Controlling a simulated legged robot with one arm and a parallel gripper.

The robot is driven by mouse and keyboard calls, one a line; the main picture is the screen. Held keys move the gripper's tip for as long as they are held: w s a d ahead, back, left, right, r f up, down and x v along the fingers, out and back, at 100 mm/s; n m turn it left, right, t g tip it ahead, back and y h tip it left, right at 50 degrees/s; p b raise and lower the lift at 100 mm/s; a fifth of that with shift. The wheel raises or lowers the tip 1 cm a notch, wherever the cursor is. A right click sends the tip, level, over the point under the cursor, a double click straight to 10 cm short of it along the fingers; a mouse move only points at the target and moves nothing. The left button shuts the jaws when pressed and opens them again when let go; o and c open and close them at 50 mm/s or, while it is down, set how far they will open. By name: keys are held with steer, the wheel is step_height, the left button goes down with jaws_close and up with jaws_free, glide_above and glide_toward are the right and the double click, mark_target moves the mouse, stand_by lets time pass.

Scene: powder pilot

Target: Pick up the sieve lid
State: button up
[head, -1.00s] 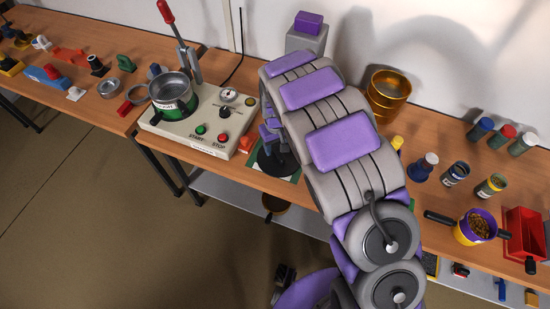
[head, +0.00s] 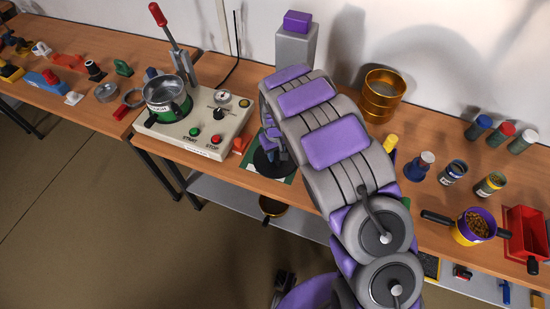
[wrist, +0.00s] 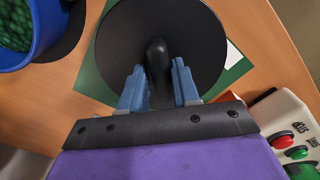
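The sieve lid (wrist: 205,35) is a flat black disc with a dark upright knob (wrist: 157,55). It lies on a green mat (wrist: 90,78) on the wooden table. In the head view the lid (head: 268,167) shows partly below my gripper (head: 270,142), left of my arm. In the wrist view my gripper (wrist: 158,85) is open, with one blue finger on each side of the knob. Narrow gaps seem to show between fingers and knob; whether either finger touches it is unclear.
The sieve shaker base (head: 190,128) with green and red buttons stands close left of the lid. A blue tub of green granules (wrist: 40,30) stands close by in the wrist view. A brass sieve (head: 384,95) and jars stand further right.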

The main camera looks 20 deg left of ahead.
steer(key=shift+a+f, duration=0.1)
steer(key=shift+a, duration=0.2)
steer(key=shift+c, duration=1.4)
steer(key=shift+a+f, duration=0.1)
steer(key=shift+a, duration=0.4)
jaws_close()
steer(key=shift+d, duration=0.15)
